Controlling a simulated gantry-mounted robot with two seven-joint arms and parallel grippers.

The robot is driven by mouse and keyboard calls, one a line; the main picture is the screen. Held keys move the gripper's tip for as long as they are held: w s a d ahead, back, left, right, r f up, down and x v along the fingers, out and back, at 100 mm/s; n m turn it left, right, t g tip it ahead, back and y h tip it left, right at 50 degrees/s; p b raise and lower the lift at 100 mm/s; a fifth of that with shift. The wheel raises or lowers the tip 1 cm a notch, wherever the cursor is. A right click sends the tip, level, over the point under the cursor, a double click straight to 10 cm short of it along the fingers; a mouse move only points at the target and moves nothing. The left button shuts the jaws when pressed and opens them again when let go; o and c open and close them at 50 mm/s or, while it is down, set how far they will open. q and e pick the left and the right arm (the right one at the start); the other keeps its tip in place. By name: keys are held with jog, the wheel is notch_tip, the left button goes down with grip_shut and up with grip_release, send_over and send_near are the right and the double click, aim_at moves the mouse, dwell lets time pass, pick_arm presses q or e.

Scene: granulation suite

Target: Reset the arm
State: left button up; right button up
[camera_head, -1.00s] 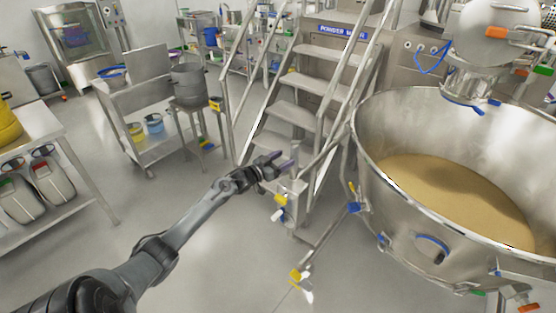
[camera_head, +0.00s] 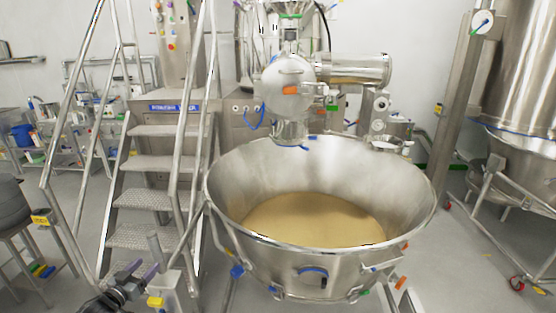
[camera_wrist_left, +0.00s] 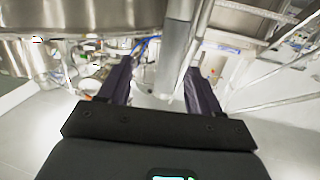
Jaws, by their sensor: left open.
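My left gripper (camera_head: 142,270) is at the lower left of the head view, near the foot of the steel stairs (camera_head: 148,199). Its two dark purple fingers are apart. In the left wrist view the open left gripper (camera_wrist_left: 158,68) has a grey metal post (camera_wrist_left: 174,50) showing between its fingers. I cannot tell how far the post is from the fingers. I see nothing held. Most of the left arm is below the head view. My right gripper is not in view.
A large steel bowl (camera_head: 318,258) with tan powder (camera_head: 315,220) stands right of the stairs. A dark pot (camera_head: 12,205) on a stand is at the left edge. A tall steel vessel (camera_head: 520,75) stands at the right. Grey floor (camera_head: 465,250) is clear right of the bowl.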

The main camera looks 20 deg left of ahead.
pick_arm(q)
jog(key=s+d+f+m+g, duration=0.1)
jog(key=s+d+f+g, duration=0.2)
jog(key=d, duration=0.5)
jog(key=s+d+f+g, duration=0.1)
jog(key=s+d+f, duration=0.2)
jog(key=d+f, duration=0.35)
jog(key=s+d+f+m+g, duration=0.1)
jog(key=s+d+f+g, duration=0.15)
jog(key=d, duration=0.65)
jog(key=s+d+r+m+g+h, duration=0.1)
jog(key=s+d+r+g, duration=0.15)
jog(key=s+d, duration=0.7)
jog(key=s+d+r+g+h, duration=0.2)
jog(key=s+d+g, duration=0.2)
jog(key=s+d, duration=0.6)
notch_tip(320, 180, up, 36)
jog(key=s+p, duration=0.2)
jog(key=p, duration=3.4)
notch_tip(320, 180, down, 75)
jog(key=b, duration=7.5)
jog(key=shift+a, duration=0.2)
jog(key=shift+w, duration=0.1)
